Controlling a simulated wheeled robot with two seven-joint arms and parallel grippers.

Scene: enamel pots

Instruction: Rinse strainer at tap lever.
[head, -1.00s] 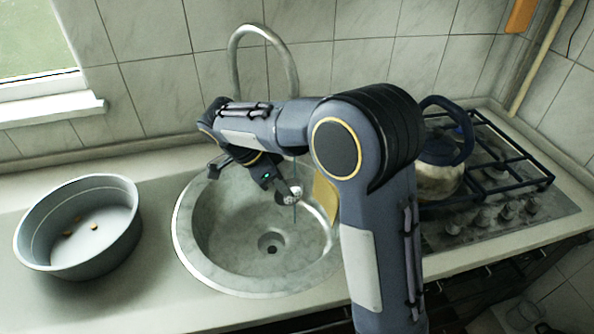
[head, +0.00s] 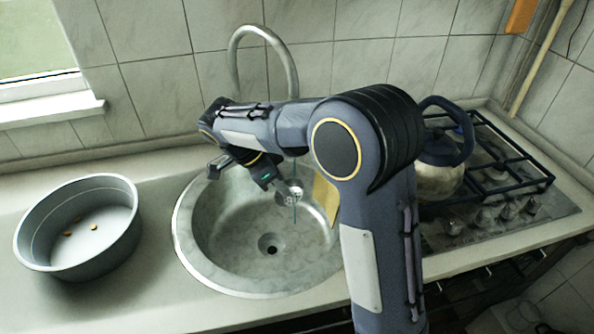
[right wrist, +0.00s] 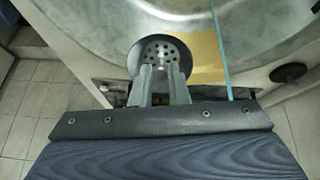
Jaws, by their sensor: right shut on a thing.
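My right gripper (head: 279,186) reaches over the round metal sink (head: 205,262) and is shut on the strainer (head: 291,194), a small grey metal disc with holes. In the right wrist view the two fingers (right wrist: 160,85) meet at the strainer (right wrist: 160,49). A thin blue stream (head: 295,212) runs down by the strainer; it also shows to the right of the strainer in the right wrist view (right wrist: 219,45). The curved tap (head: 235,62) rises behind the sink, its base hidden by my arm. A dark lever-like piece (head: 215,170) shows at the sink's back left. My left gripper is out of view.
A grey round pot (head: 75,263) with a few small brown bits stands left of the sink. A tan flat piece (head: 326,197) is at the sink's right side. A kettle (head: 438,172) stands on the gas hob (head: 497,230) at right.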

